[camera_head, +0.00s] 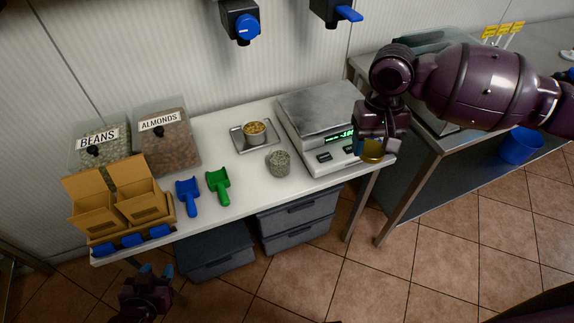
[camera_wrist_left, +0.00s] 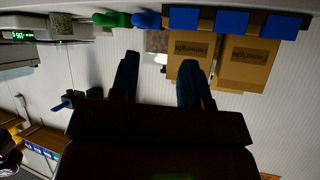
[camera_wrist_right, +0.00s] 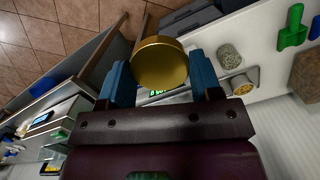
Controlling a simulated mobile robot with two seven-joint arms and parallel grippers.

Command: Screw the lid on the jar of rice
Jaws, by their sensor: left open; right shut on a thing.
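The jar of rice (camera_head: 278,163) stands open-topped on the white counter, left of the scale; it also shows in the right wrist view (camera_wrist_right: 230,56). My right gripper (camera_head: 374,146) is shut on the gold lid (camera_head: 371,152), right of the jar at the scale's front right corner. In the right wrist view the lid (camera_wrist_right: 160,63) sits between the blue fingertips. My left gripper (camera_head: 154,272) is open and empty, low in front of the counter's left end. Its two blue fingers (camera_wrist_left: 157,80) show apart in the left wrist view.
A scale (camera_head: 318,110) stands at the counter's right. A metal tray (camera_head: 236,142) with a filled tin (camera_head: 255,133) is behind the jar. A green scoop (camera_head: 218,186), a blue scoop (camera_head: 188,196), cardboard boxes (camera_head: 118,200) and bins of beans (camera_head: 98,145) and almonds (camera_head: 168,148) occupy the left.

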